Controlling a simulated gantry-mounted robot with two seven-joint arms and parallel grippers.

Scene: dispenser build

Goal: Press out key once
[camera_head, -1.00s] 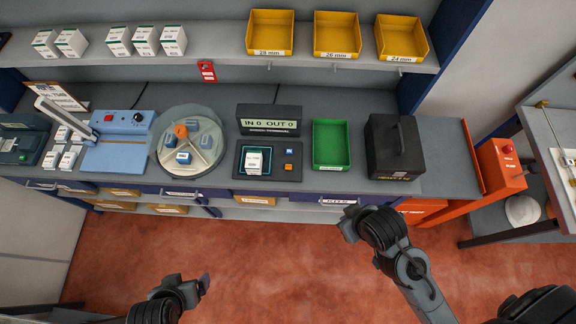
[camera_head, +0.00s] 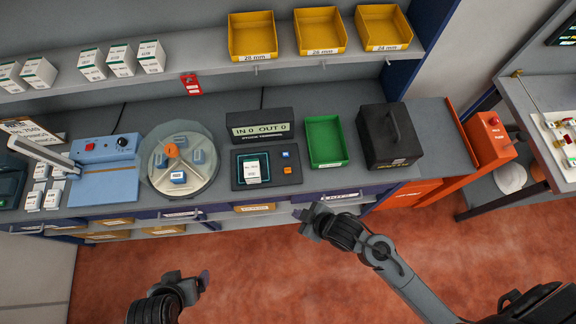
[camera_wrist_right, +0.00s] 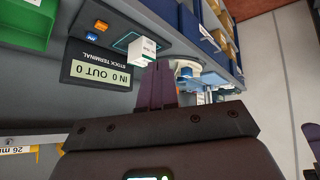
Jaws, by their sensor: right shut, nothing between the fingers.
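The stock terminal (camera_head: 260,122) stands on the bench, its display reading IN 0 OUT 0. In front of it is a dark panel with a blue key (camera_head: 286,154) and an orange key (camera_head: 287,170); their labels are too small to read. A white box (camera_head: 253,172) stands on the panel's left pad. My right gripper (camera_head: 308,216) is in front of the bench edge, apart from the keys. The right wrist view shows its fingers (camera_wrist_right: 157,84) shut and empty, with the white box beyond. My left gripper (camera_head: 204,281) is low over the floor; its jaw state is unclear.
A green tray (camera_head: 326,141) and a black case (camera_head: 388,137) stand right of the terminal. A round turntable (camera_head: 150,178) with blue parts and a blue press (camera_head: 104,185) are to the left. A shelf above holds yellow bins (camera_head: 320,32) and white boxes.

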